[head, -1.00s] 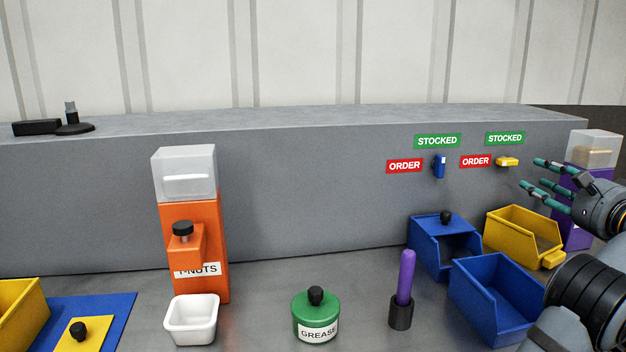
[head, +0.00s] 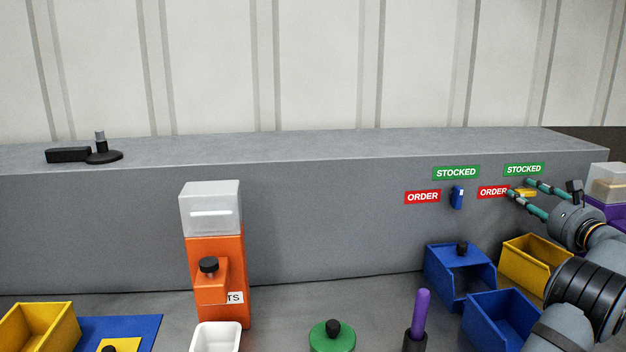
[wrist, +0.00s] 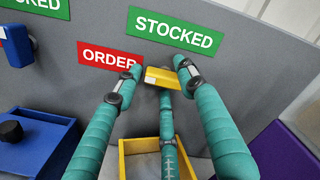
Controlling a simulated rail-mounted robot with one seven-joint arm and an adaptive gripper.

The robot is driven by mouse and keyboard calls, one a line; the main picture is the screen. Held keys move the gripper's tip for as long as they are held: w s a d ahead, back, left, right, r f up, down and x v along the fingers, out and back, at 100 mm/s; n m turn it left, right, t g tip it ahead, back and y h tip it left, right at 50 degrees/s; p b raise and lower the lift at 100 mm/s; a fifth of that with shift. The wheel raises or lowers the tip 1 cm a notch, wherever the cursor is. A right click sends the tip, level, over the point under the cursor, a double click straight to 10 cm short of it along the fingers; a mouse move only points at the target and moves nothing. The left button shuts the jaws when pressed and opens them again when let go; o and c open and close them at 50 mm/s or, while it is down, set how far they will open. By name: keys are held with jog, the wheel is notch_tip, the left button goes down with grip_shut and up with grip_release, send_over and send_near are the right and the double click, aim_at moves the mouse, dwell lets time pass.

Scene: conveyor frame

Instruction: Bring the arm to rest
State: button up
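My gripper (head: 521,189) has teal fingers and is at the right of the head view, in front of the grey wall. In the wrist view its fingers (wrist: 158,72) are spread, with a small yellow tab (wrist: 160,77) showing between the tips. The yellow tab (head: 526,192) is on the wall, right of a red ORDER label and below a green STOCKED label (wrist: 176,29). The fingers look open around the tab; whether any touches it I cannot tell. The arm reaches in from the lower right.
A blue tab (head: 457,197) sits on the wall further left. Blue bins (head: 500,320) and a yellow bin (head: 538,262) stand below the gripper. A purple dispenser (wrist: 288,148) is close on the right. A purple-handled tool (head: 420,313) and a green grease pot (head: 331,338) stand left.

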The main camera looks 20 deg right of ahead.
jog(key=m+p, duration=0.2)
jog(key=r+m+p, duration=0.1)
jog(key=m+p, duration=0.1)
jog(key=p, duration=0.1)
jog(key=shift+f+m+p, duration=0.1)
jog(key=shift+m+p, duration=0.5)
jog(key=shift+p, duration=0.35)
jog(key=shift+f+m+p, duration=0.2)
jog(key=shift+m+p, duration=0.3)
